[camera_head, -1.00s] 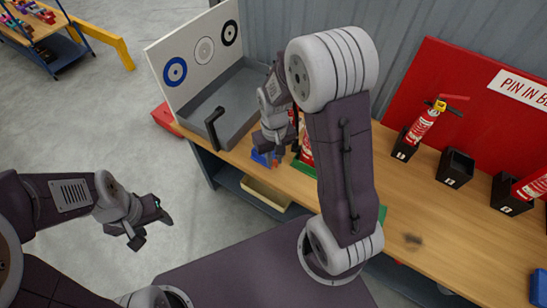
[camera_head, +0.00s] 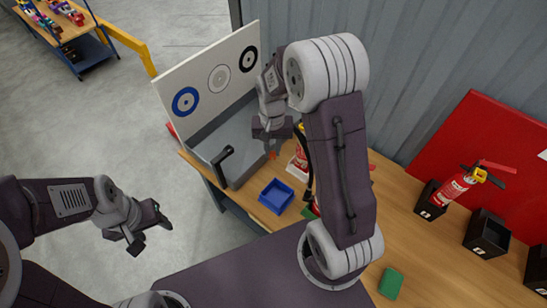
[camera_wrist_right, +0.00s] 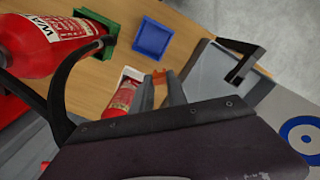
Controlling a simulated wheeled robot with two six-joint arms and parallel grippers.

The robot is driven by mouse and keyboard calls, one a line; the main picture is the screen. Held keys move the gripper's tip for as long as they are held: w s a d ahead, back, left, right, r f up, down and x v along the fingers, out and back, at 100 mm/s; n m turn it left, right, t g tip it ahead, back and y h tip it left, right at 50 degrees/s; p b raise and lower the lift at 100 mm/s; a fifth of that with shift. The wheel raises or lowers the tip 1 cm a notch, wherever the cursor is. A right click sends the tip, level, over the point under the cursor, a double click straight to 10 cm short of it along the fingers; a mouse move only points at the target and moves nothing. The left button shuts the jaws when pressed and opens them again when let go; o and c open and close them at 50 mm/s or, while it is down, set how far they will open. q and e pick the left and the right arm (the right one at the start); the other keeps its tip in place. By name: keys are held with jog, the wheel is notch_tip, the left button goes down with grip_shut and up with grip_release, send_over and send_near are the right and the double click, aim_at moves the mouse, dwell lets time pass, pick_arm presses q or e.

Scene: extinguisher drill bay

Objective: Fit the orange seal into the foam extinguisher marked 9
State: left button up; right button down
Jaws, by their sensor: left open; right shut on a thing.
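My right gripper (camera_head: 272,148) is shut on the small orange seal (camera_wrist_right: 158,77), held at its fingertips. In the head view the seal appears as a small orange spot beyond the blue tray (camera_head: 277,196), which looks empty. A red extinguisher (camera_head: 301,160) in a white holder stands close to the right gripper, partly hidden by my arm; it also shows in the wrist view (camera_wrist_right: 122,97). A large red extinguisher (camera_wrist_right: 32,42) beside a green block has a label starting "WA". I cannot read a 9 or a foam label. My left gripper (camera_head: 150,228) is open and empty over the floor.
A grey bin (camera_head: 222,150) with a target board behind it stands at the bench's left end. Another extinguisher (camera_head: 455,187) leans in a black stand at the right, near an empty black stand (camera_head: 487,234). A green block (camera_head: 391,282) lies on the front bench.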

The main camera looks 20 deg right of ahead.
jog(key=w+d+r+m+p, duration=0.6)
jog(key=w+d+r+p, duration=0.1)
jog(key=d+r+p, duration=0.3)
jog(key=s+d+r+m+p, duration=0.1)
jog(key=d+r+m+p, duration=0.1)
jog(key=d+p, duration=0.5)
jog(key=shift+s+d+r+m+p, duration=0.3)
jog(key=shift+s+d+r+m, duration=0.15)
jog(key=shift+d, duration=0.35)
jog(key=shift+f+b, duration=0.4)
jog(key=shift+f, duration=0.15)
jog(key=shift+f+b, duration=1.55)
jog(key=shift+f, duration=0.55)
jog(key=shift+f+b, duration=0.4)
jog(key=shift+f, duration=0.2)
